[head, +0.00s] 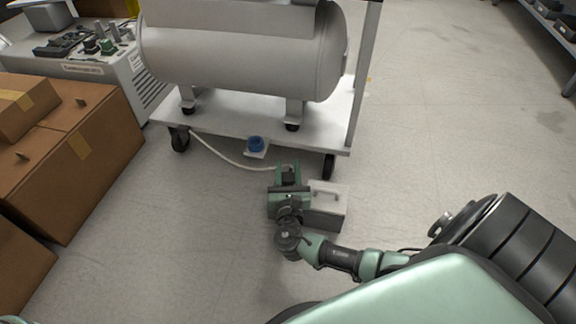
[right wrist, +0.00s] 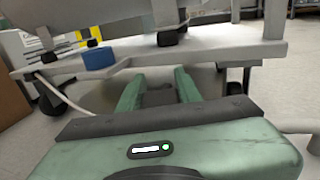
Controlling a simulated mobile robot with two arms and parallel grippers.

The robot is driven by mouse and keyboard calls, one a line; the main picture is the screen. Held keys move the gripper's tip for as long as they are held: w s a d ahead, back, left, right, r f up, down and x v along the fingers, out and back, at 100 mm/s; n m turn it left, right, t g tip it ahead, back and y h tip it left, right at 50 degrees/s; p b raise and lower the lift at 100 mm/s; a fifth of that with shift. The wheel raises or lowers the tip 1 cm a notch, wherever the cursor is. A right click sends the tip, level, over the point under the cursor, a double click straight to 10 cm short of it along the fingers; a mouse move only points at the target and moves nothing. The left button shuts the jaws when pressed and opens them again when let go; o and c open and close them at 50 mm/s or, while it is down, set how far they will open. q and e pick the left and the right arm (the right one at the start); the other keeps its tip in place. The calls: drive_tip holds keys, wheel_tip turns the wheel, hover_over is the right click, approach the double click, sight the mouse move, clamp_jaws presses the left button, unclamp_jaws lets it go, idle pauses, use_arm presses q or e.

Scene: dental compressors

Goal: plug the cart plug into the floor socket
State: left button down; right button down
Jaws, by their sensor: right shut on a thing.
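My right gripper (head: 289,168) is low, just in front of the cart, with its green fingers pointing toward it. It is shut on the dark cart plug (head: 289,175), which is mostly hidden by the fingers. In the right wrist view the plug (right wrist: 160,94) is a dark shape between the fingers (right wrist: 158,90). A white cable (head: 230,162) runs from under the cart to the plug. The blue floor socket (head: 256,142) on its pale base is at the cart's front edge, ahead and left of the gripper; it also shows in the right wrist view (right wrist: 98,58). My left gripper is not in view.
The wheeled cart (head: 225,122) carries a large grey tank (head: 240,60). A pale box with a handle (head: 328,205) stands right beside my right gripper. Cardboard boxes (head: 100,165) stand at the left. The floor left of the gripper is clear.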

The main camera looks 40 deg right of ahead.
drive_tip(key=shift+f+b, duration=0.4)
drive_tip(key=shift+f, duration=0.1)
idle(0.4)
drive_tip(key=c, duration=1.3)
unclamp_jaws()
drive_tip(key=shift+o, duration=0.2)
drive_tip(key=shift+s, duration=0.1)
